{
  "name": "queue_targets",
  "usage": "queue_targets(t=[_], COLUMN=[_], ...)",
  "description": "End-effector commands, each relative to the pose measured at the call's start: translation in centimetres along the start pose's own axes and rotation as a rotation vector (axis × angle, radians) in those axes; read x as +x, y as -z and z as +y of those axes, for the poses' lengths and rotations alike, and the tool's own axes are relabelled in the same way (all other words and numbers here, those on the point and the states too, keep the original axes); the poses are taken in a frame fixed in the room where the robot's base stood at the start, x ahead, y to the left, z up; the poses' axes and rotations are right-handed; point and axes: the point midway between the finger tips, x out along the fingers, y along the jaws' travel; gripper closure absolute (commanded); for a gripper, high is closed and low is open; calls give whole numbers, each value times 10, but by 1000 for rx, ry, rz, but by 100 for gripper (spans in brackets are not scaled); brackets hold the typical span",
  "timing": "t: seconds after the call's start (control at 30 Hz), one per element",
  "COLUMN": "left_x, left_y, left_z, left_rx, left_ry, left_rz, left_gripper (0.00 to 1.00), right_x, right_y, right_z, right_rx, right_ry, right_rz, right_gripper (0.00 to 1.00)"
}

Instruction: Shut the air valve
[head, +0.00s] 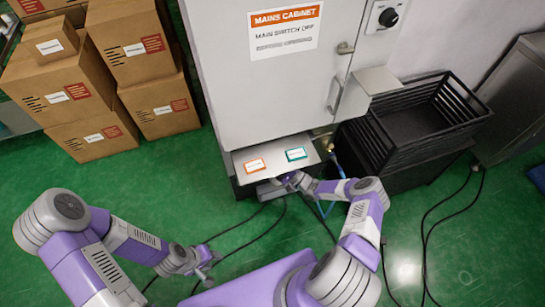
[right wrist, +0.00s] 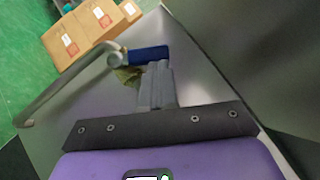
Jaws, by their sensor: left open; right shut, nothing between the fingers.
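In the right wrist view, a blue lever handle (right wrist: 148,54) sits on a small brass valve body (right wrist: 127,77), beside the end of a bent grey pipe. My right gripper (right wrist: 155,70) is shut and empty, with its fingertips right at the blue handle; I cannot tell whether they touch it. In the head view, my right gripper (head: 288,182) is low by the front of the cabinet's shelf, and the valve cannot be made out clearly there. My left gripper (head: 206,267) is open and empty above the green floor at lower left.
The mains cabinet (head: 265,85) has a shelf (head: 272,172) with orange and teal labels. A black crate (head: 420,115) stands to its right. Cardboard boxes (head: 75,95) are stacked at left. Black cables (head: 427,230) lie on the green floor.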

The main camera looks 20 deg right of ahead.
Motion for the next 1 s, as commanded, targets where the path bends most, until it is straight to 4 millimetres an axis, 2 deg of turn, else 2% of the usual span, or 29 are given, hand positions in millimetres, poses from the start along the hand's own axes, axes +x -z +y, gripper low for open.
queue_targets(t=[0.03,0.1,0.4,0.7,1.0], left_x=[-15,-25,-58,-72,-75], left_y=[-1,-1,-2,-3,-3], left_z=[6,9,22,27,28], left_rx=[0,0,0,0,0], left_ry=[0,0,0,0,0], left_rz=[0,0,0,0,0], left_gripper=[57,57,57,57,57], right_x=[5,8,17,23,25], right_y=[-4,-7,-17,-23,-24], right_z=[-10,-12,-15,-14,-13], right_rx=[-34,-79,-250,-292,-292], right_ry=[-32,-78,-250,-292,-291], right_rz=[-1,-1,-2,0,-1], right_gripper=[100,100,100,100,100])
